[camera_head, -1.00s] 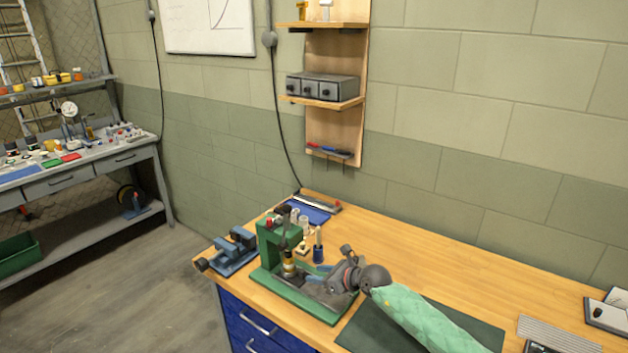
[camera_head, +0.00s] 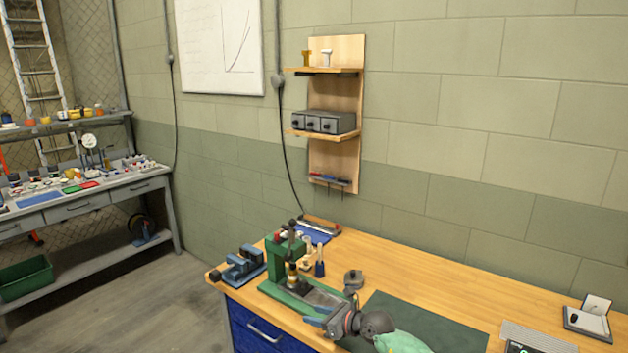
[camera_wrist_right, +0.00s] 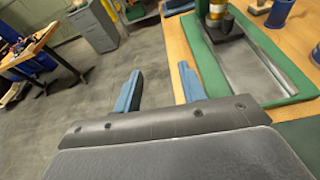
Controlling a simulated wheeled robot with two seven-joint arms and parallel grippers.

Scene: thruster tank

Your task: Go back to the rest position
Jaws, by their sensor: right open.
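My right gripper (camera_head: 322,322) is open and empty, low in the head view, in front of the green press. In the right wrist view its two blue fingers (camera_wrist_right: 158,92) stand apart with only floor and the bench edge behind them. My right arm, in a green sleeve, comes in from the bottom of the head view. The green press (camera_head: 286,259) with its metal base plate stands on the wooden workbench; its base also shows in the right wrist view (camera_wrist_right: 282,62), right of the fingers. My left gripper does not show.
The wooden workbench (camera_head: 440,273) has a blue vise (camera_head: 240,265) at its left end and a dark green mat (camera_head: 440,322). Shelves hang on the wall. A grey bench (camera_head: 80,200) stands at left; the floor between is clear.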

